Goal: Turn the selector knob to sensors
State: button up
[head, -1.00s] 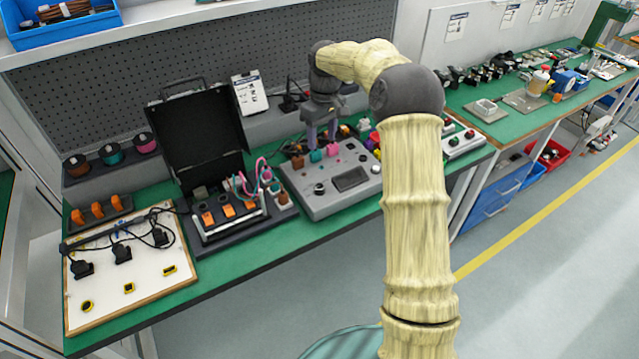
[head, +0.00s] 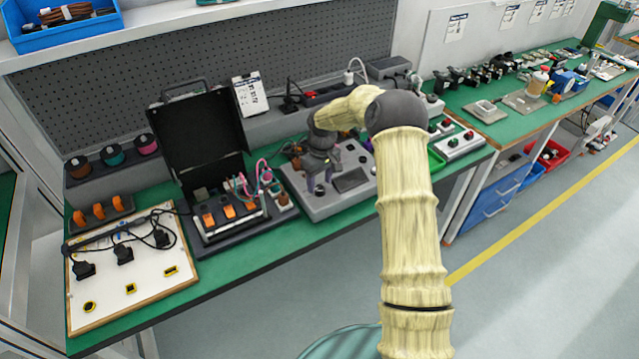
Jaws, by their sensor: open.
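The grey control box (head: 352,203) stands on the green bench in the middle of the head view, with a dark display (head: 351,181) on its top. The dark selector knob (head: 319,190) is on the left front of this box. My gripper (head: 320,184) points down over the knob with its two purple-grey fingers apart. The fingertips are close to the knob; whether they touch it I cannot tell. The knob's pointer and the label for sensors are too small to read. My gripper and wrist hide the coloured parts at the back of the box.
An open black case (head: 200,130) with orange switches stands left of the box. A white board (head: 130,265) with black plugs lies further left. A white box (head: 459,143) with red and green buttons is at the right. Bare green bench lies in front of the box.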

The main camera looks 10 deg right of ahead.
jog(key=shift+f, duration=0.95)
jog(key=c, duration=1)
